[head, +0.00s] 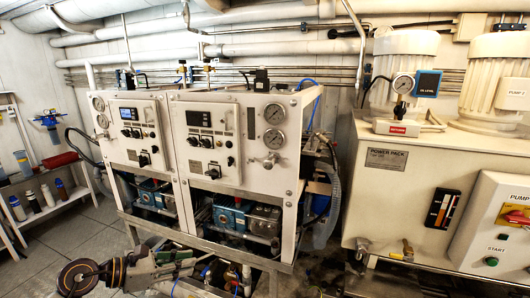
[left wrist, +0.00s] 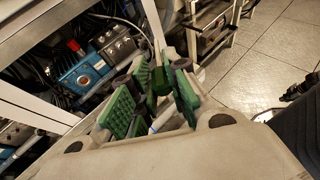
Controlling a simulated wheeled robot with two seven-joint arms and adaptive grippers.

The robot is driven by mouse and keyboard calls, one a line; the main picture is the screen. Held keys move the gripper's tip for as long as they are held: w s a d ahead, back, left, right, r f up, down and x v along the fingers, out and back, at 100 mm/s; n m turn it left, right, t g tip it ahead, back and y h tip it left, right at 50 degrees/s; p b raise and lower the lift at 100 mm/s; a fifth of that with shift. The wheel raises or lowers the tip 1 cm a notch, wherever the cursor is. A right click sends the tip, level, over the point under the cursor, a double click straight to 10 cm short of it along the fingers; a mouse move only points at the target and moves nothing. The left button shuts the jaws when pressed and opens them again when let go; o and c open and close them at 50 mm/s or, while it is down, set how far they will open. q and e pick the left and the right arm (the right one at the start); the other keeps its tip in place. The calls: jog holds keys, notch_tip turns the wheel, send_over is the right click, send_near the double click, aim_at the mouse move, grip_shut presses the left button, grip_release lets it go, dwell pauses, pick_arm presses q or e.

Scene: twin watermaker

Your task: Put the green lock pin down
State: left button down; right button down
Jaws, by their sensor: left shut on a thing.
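My left gripper (head: 186,260) reaches in from the lower left, low in front of the left white machine cabinet. In the left wrist view its two fingers (left wrist: 155,98) carry ribbed green pads. A small green piece, which looks like the green lock pin (left wrist: 158,80), shows between the fingertips, and the gripper is shut on it. The pads and the pin have nearly the same green, so the pin's full shape is hard to make out. I cannot tell the pin apart in the head view. My right gripper is not in view.
Two white cabinets with gauges (head: 207,140) stand ahead, with blue pumps (head: 232,215) below. Pipes and valves (head: 232,278) lie low beside the gripper. A low shelf with bottles (head: 48,195) stands at the left. A cream power pack (head: 400,190) stands right. Tiled floor (head: 75,240) is open at left.

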pick_arm(q)
notch_tip(320, 180, up, 7)
jog(key=w, duration=0.2)
jog(key=shift+w+f+b, duration=0.2)
jog(key=shift+w+b, duration=0.15)
jog(key=shift+w+r, duration=0.1)
jog(key=shift+r, duration=0.05)
dwell(0.7)
